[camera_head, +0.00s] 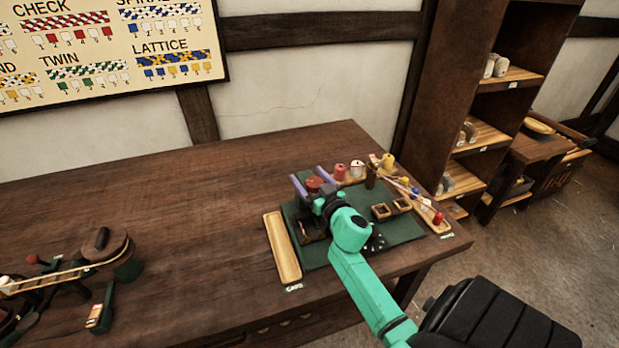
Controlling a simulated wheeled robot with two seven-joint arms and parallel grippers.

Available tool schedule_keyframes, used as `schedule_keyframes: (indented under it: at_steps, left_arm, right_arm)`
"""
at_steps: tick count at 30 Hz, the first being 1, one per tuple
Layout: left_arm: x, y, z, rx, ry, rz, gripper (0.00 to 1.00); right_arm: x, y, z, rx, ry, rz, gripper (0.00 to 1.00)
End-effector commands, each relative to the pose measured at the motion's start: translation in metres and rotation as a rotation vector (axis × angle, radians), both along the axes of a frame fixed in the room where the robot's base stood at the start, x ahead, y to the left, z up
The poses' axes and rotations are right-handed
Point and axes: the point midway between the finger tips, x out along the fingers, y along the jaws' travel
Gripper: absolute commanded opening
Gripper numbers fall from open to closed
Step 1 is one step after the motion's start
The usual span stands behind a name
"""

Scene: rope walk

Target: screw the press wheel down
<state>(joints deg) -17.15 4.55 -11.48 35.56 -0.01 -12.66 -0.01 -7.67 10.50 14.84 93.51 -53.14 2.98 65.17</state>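A small press with two purple uprights (298,186) stands at the back of a green mat (408,229) on the wooden table. A reddish round part (314,183), which looks like the press wheel, shows between the uprights. My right arm, green, reaches in from the lower right. My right gripper (322,199) is at the press, close to the reddish part. Its fingers are small and dark here, so I cannot tell whether they touch or hold the wheel. The arm hides the lower part of the press. My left gripper is out of view.
A long wooden tray (282,248) lies left of the mat. A rope-making device (75,270) stands far left. The table's middle is clear.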

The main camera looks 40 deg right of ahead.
Motion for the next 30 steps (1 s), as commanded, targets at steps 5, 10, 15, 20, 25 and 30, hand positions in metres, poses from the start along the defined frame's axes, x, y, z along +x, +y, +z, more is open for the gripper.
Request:
schedule_keyframes:
  at_steps: [5, 10, 15, 20, 25, 30]
  left_arm:
    - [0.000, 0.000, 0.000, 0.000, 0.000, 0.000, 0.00]
    - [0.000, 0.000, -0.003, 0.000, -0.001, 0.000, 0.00]
    - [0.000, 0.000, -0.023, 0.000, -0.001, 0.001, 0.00]
    - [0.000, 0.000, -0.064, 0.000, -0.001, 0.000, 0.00]
    - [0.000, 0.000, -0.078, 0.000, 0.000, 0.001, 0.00]
    - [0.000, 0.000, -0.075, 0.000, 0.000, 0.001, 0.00]
  right_arm:
    - [0.000, 0.000, 0.000, 0.000, 0.000, 0.000, 0.19]
    - [0.000, 0.000, -0.001, 0.001, -0.004, -0.016, 0.06]
    - [0.000, -0.003, -0.005, 0.008, -0.014, -0.160, 0.06]
    - [-0.002, -0.009, -0.010, 0.005, -0.014, -0.330, 0.06]
    - [-0.005, -0.011, -0.003, -0.001, -0.006, -0.410, 0.06]
    - [-0.006, -0.012, 0.001, -0.001, -0.001, -0.420, 0.06]
